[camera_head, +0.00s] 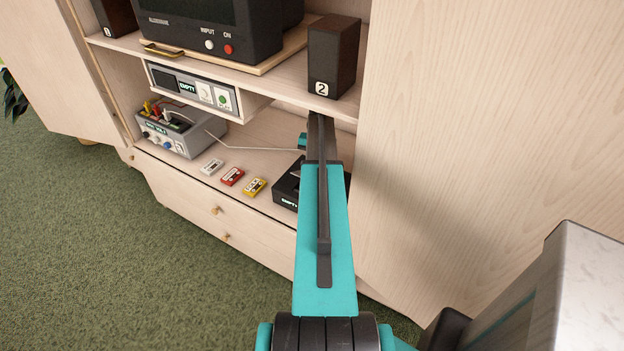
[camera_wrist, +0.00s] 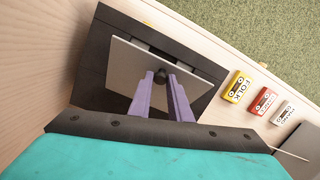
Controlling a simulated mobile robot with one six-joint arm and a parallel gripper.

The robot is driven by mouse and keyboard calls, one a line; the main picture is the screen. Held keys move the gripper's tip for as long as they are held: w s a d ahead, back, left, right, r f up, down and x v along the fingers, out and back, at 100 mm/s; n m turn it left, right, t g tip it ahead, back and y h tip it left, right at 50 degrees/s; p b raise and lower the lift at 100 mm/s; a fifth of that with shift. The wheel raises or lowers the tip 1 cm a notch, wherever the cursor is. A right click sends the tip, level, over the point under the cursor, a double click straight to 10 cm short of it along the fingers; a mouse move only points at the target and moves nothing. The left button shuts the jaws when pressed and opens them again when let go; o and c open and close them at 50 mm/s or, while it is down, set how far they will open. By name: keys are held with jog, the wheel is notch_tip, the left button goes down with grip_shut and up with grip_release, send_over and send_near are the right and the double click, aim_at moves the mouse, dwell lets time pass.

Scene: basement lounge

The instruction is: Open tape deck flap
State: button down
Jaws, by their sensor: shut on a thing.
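The tape deck (camera_head: 286,189) is a black box on the lower shelf of the cabinet, partly hidden behind my arm in the head view. In the wrist view the tape deck (camera_wrist: 93,72) fills the upper left, with a grey flap (camera_wrist: 127,60) on its face. A small dark round knob (camera_wrist: 160,74) sits on the flap. My gripper (camera_wrist: 161,80) has its two purple fingers closed around this knob. A dark gap shows along the flap's far edge; how far the flap stands open is unclear. My fingertips are hidden in the head view.
White (camera_head: 212,167), red (camera_head: 232,177) and yellow (camera_head: 254,187) cassettes lie left of the deck. A grey box with knobs (camera_head: 180,132) stands farther left. Speaker 2 (camera_head: 333,58) stands on the shelf above, close to my arm. A tall cabinet panel (camera_head: 480,130) bounds the right.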

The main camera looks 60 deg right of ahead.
jog(key=d+r, duration=0.2)
jog(key=d, duration=0.6)
jog(key=shift+d+b, duration=0.3)
jog(key=shift+b, duration=0.15)
jog(key=c, duration=2.5)
grip_release()
jog(key=shift+r, duration=0.1)
jog(key=o, duration=0.7)
jog(key=shift+r, duration=0.1)
jog(key=shift+o, duration=0.7)
jog(key=shift+w+a, duration=0.1)
jog(key=shift+w, duration=0.05)
jog(key=shift+r, duration=0.2)
jog(key=s+a+r+b, duration=0.2)
jog(key=s+a, duration=0.2)
jog(key=a, duration=0.2)
jog(key=s+a+r+b, duration=0.2)
jog(key=s+a+b, duration=0.1)
jog(key=s+a, duration=0.2)
jog(key=shift+a+r, duration=0.25)
jog(key=shift+a, duration=0.8)
jog(key=shift+s, duration=0.1)
